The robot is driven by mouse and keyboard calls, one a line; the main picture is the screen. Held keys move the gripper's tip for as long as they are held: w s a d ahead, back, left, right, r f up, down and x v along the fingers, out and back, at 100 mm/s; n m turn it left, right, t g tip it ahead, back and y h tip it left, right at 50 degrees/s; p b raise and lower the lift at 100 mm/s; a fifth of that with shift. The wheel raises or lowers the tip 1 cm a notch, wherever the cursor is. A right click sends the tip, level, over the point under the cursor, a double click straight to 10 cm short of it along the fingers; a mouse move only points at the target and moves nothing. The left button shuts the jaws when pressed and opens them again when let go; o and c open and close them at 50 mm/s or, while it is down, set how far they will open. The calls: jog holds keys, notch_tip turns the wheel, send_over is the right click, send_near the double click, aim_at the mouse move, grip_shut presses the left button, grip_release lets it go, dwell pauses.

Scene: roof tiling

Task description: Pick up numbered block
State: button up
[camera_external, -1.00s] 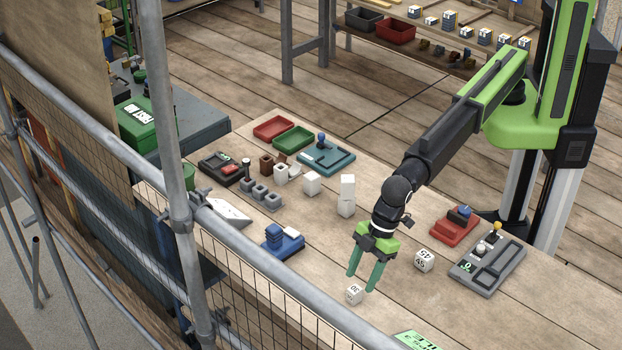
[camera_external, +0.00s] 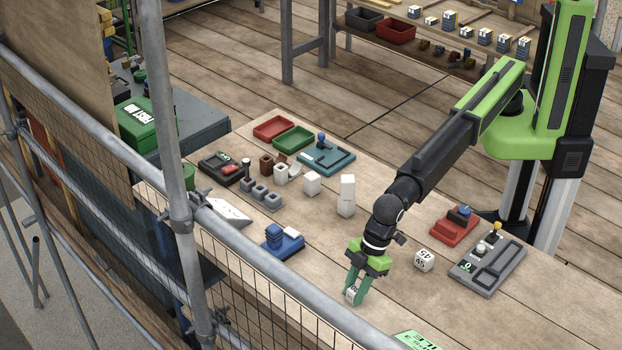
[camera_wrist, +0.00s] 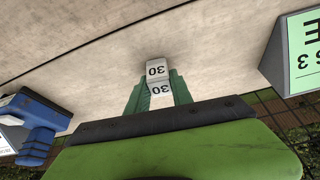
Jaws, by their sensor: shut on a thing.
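The white block numbered 30 (camera_external: 351,294) is near the table's front edge, and it also shows in the wrist view (camera_wrist: 158,72). My gripper (camera_external: 357,296) points down over it with its green fingers on either side. In the wrist view the fingers (camera_wrist: 158,94) are shut on the block, with the number 30 showing on two faces. Whether the block is resting on the table or lifted is hard to tell. A second white block numbered 45 (camera_external: 424,261) lies on the table to the right of my gripper.
A blue tool (camera_external: 283,243) lies to the left. A grey tray (camera_external: 487,267) and a red device (camera_external: 454,226) are to the right. A green-and-white sign (camera_external: 416,341) is at the front. Mesh fencing and scaffold poles (camera_external: 175,190) run along the front edge.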

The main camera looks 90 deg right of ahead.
grip_shut()
